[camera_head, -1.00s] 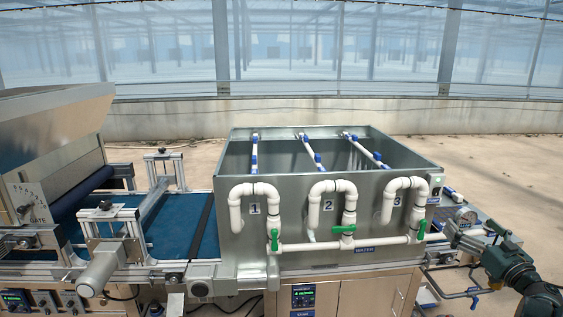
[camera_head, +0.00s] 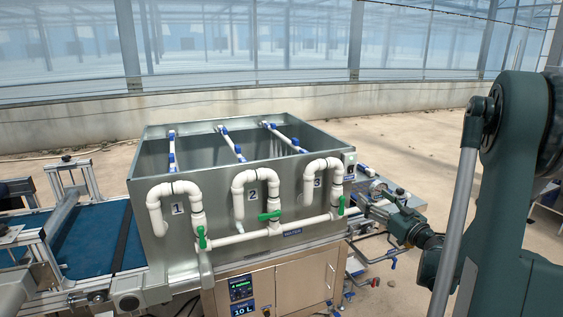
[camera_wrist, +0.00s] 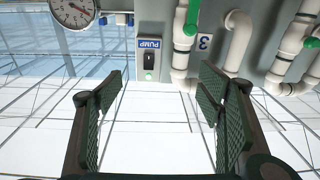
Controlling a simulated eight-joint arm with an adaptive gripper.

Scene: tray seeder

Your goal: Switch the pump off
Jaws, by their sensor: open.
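In the wrist view, which looks upside down, the box (camera_wrist: 146,62) carries a blue PUMP label (camera_wrist: 150,44), a dark rocker switch (camera_wrist: 149,60) and a pale green button or lamp (camera_wrist: 148,76). Which way the rocker is tipped is too small to tell. My gripper (camera_wrist: 158,92) is open and empty, its two green ribbed fingers wide apart, with the box seen between and beyond them. In the head view my gripper (camera_head: 371,207) is low, right of the tank.
White pipes with green valve handles (camera_head: 269,215) run along the tank front (camera_head: 220,226); number 3 pipe (camera_wrist: 185,45) is close beside the switch. A round gauge (camera_wrist: 74,10) is on the other side. A blue belt (camera_head: 90,240) lies left of the tank.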

